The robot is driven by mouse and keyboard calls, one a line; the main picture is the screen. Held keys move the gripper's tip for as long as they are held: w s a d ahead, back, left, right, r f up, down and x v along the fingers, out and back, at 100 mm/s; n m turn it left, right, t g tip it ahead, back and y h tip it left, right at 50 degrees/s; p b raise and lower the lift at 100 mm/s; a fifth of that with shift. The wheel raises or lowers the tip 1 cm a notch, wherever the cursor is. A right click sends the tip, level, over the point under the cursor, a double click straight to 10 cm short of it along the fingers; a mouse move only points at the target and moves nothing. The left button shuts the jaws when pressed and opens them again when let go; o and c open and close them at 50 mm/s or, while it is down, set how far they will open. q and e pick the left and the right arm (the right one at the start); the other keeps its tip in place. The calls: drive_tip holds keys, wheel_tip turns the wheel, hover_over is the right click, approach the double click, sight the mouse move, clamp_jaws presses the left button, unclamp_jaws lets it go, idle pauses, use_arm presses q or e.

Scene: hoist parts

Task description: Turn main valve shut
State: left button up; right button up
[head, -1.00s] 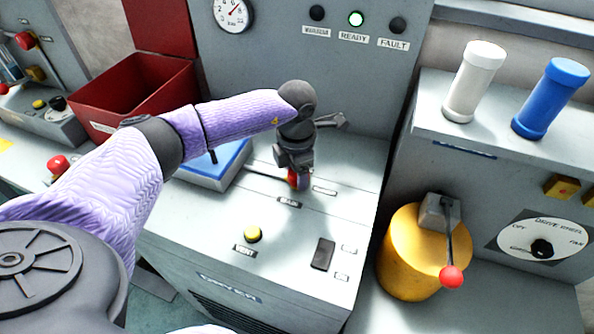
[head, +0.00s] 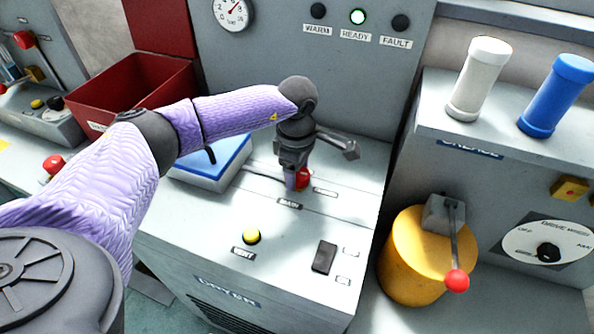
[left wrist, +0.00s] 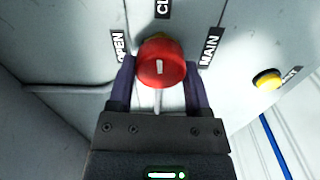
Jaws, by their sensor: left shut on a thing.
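The main valve is a red round knob (left wrist: 160,60) with a short white mark on its face, between the labels OPEN (left wrist: 118,47) and MAIN (left wrist: 209,48); a third label, starting "CL", is cut off at the top. My left gripper (left wrist: 159,72) has one purple finger on each side of the knob and is shut on it. The white mark lies roughly along the line of the gripper. In the head view the knob (head: 304,178) is partly hidden behind the left gripper (head: 295,180). My right gripper is not in view.
A yellow button (head: 251,236) and a dark rocker switch (head: 324,256) sit on the same panel. A blue-topped box (head: 222,160) and a red bin (head: 120,100) stand left. A yellow cylinder with a red-tipped lever (head: 456,280) stands right.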

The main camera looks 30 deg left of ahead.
use_arm(q)
drive_tip(key=shift+m, duration=0.6)
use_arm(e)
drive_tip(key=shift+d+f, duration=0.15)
use_arm(q)
drive_tip(key=shift+w, duration=0.1)
drive_tip(key=o, duration=1.3)
wheel_tip(320, 180, up, 10)
drive_tip(key=shift+f+p, duration=0.25)
drive_tip(key=shift+p, duration=0.95)
drive_tip(key=shift+r, duration=0.2)
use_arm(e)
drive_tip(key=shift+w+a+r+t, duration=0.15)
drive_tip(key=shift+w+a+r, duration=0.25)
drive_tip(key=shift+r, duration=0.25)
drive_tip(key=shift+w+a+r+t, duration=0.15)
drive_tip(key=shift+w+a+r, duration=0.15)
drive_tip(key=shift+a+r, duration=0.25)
